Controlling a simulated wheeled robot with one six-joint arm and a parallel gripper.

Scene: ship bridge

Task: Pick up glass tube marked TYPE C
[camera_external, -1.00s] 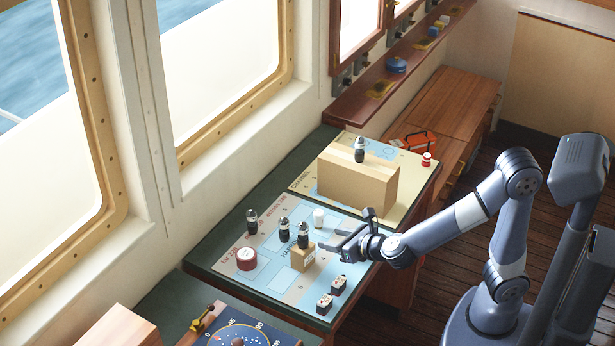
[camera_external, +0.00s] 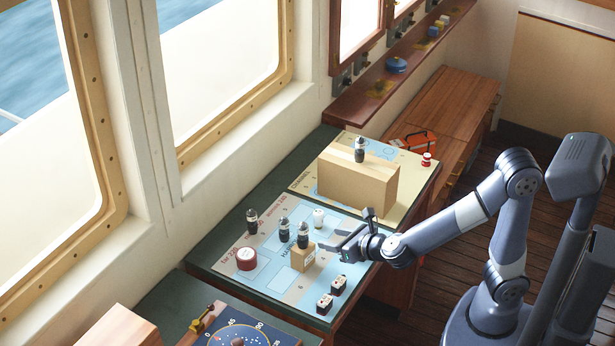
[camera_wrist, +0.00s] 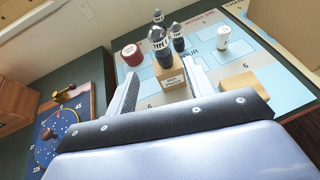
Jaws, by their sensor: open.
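Several dark-capped glass tubes stand about the chart desk. One tube (camera_external: 303,236) stands upright on a small cardboard box (camera_external: 301,259); in the wrist view this tube (camera_wrist: 157,42) bears the word TYPE, but its letter is not clear. Two more tubes (camera_external: 284,232) (camera_external: 252,221) stand on the chart behind it. Another tube (camera_external: 360,149) stands on the large cardboard box. I cannot tell which is TYPE C. My gripper (camera_external: 342,245) is open and empty, to the right of the small box. In the wrist view its fingers point toward the small box and its tube.
A red round container (camera_external: 246,259) and a white cup-like piece (camera_external: 319,218) are on the chart. Two small dark-and-white blocks (camera_external: 331,294) lie near the front edge. The large cardboard box (camera_external: 350,183) stands behind my gripper. A compass dial (camera_wrist: 60,130) is at left.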

